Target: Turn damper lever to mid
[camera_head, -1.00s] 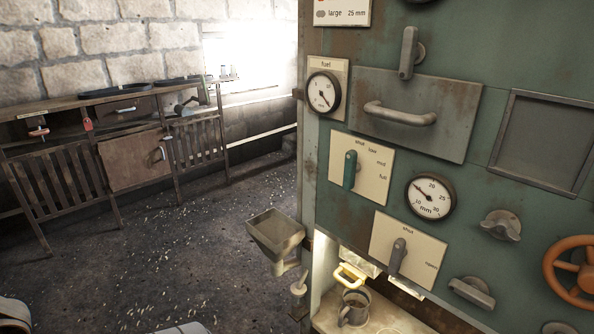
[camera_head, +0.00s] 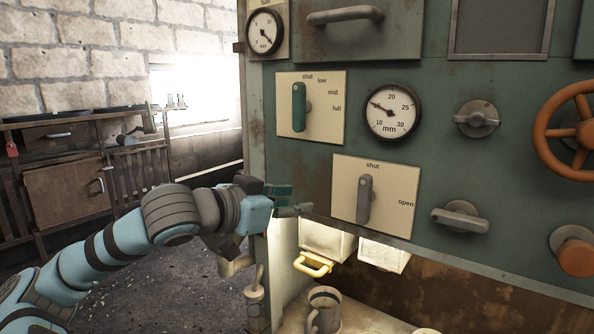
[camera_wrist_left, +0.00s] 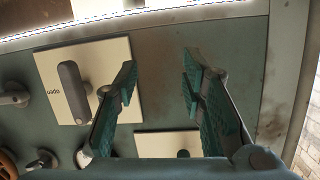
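The green lever (camera_head: 298,107) stands upright at "shut" on a cream plate (camera_head: 328,125) marked shut, low, mid and full. My left gripper (camera_head: 287,199) is in front of the panel, below this plate and left of the shut/open plate. In the left wrist view, my left gripper (camera_wrist_left: 158,85) has its green fingers spread apart with nothing between them. There the marked plate (camera_wrist_left: 155,143) shows partly at the bottom, between and beyond the fingers, with much of it hidden. My right gripper is not in view.
A grey lever (camera_head: 365,200) on the shut/open plate (camera_head: 345,213) points up at "shut", right of my gripper. A gauge (camera_head: 391,112), knobs and an orange handwheel (camera_head: 580,130) are farther right. A mug (camera_head: 324,308) stands on the shelf below.

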